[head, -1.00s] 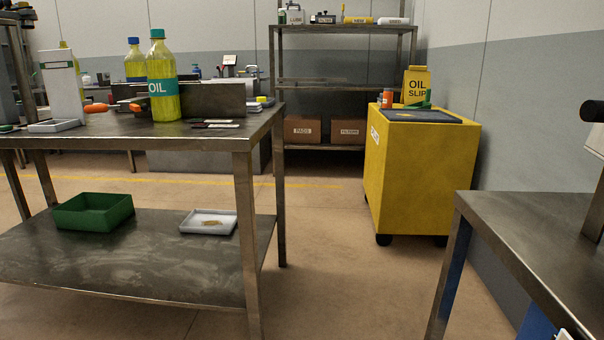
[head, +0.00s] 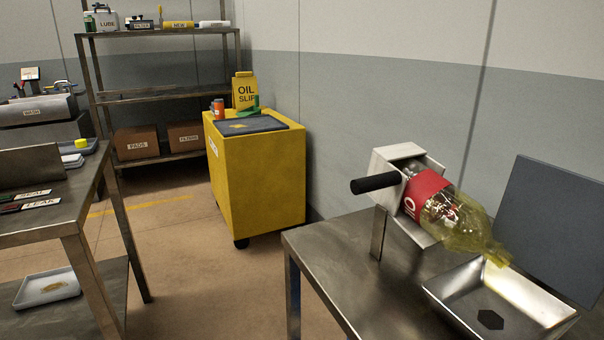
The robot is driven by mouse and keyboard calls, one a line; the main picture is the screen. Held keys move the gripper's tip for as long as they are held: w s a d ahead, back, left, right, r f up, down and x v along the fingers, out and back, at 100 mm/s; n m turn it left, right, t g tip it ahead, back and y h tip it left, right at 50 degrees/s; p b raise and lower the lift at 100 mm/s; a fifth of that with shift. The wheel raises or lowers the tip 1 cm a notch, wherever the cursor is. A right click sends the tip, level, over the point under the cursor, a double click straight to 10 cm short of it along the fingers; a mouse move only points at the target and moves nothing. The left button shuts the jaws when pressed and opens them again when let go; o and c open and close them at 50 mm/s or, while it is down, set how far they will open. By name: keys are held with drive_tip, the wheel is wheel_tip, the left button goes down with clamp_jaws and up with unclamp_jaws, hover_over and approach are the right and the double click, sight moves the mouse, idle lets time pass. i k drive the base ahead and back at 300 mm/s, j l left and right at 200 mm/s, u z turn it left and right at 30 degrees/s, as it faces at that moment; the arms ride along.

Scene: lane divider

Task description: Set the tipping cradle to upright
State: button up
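The tipping cradle (head: 386,160) is a pale box-like holder on a metal post, on the steel table at the right of the head view. A black handle (head: 375,183) sticks out from its left side. A clear yellowish bottle (head: 453,212) with a red label lies in the cradle, tilted with its neck down to the right. The bottle's mouth is over a shallow metal tray (head: 461,277) with a dark hexagonal patch in it. My gripper is not in view.
The steel table (head: 336,262) holds the cradle, the tray and a dark upright panel (head: 553,225). A yellow cabinet (head: 262,180) stands against the wall behind. Another metal bench (head: 75,212) is at the left. Open floor lies between the bench and the table.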

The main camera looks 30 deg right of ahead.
sight(386, 184)
drive_tip(key=z, duration=1.3)
